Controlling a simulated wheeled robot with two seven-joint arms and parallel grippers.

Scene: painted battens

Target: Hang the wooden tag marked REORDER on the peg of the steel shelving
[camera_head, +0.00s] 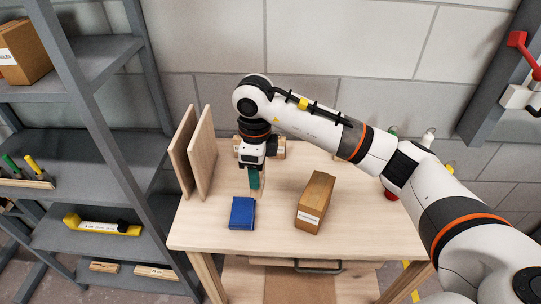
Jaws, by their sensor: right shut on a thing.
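My right gripper (253,163) points down above the table, left of its middle, at the end of my arm that comes in from the right. It is shut on a small thin piece (254,178) with a teal part and a pale wooden edge, seen nearly edge-on. I cannot read any marking on it, so I cannot tell whether it is the REORDER tag. The grey steel shelving (98,101) stands at the left. I cannot make out its peg. My left gripper is not in view.
On the wooden table (360,240) are a blue box (242,213), a brown box (315,200) and two upright boards (202,155) between my gripper and the shelving. A wooden block (278,149) is behind the gripper. A yellow level (98,225) lies on a shelf.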

